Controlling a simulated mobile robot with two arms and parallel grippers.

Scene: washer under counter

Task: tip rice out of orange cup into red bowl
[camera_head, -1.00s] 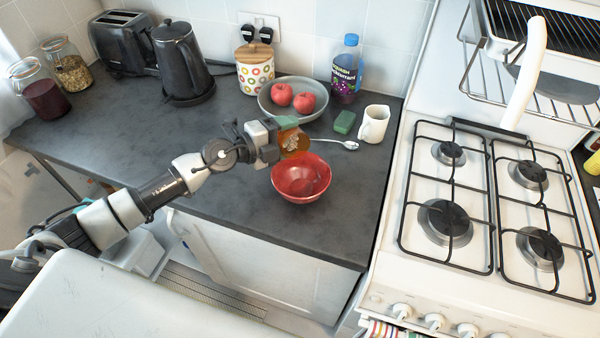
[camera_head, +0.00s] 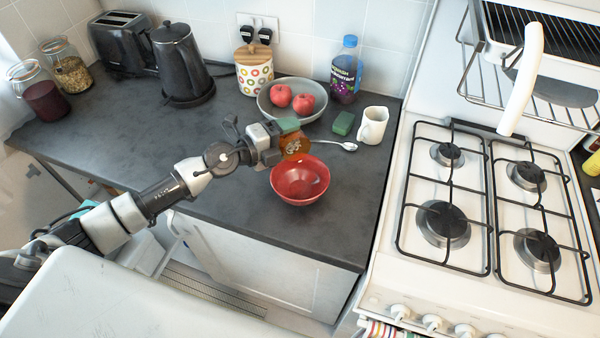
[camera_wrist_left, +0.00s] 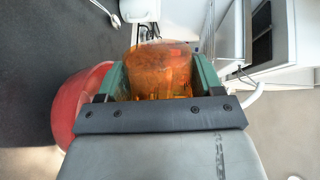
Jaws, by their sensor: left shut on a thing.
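The orange cup (camera_head: 295,146) is see-through and tilted, with pale rice visible in it in the head view. My left gripper (camera_head: 288,136) is shut on the cup, holding it above the far rim of the red bowl (camera_head: 299,188). In the left wrist view the cup (camera_wrist_left: 160,70) sits between the green fingers of the left gripper (camera_wrist_left: 162,78), and the red bowl (camera_wrist_left: 78,105) shows at the left, partly hidden. The bowl stands upright on the counter; no rice can be made out in it. My right gripper is not in view.
The stove (camera_head: 400,270) stands at the right.

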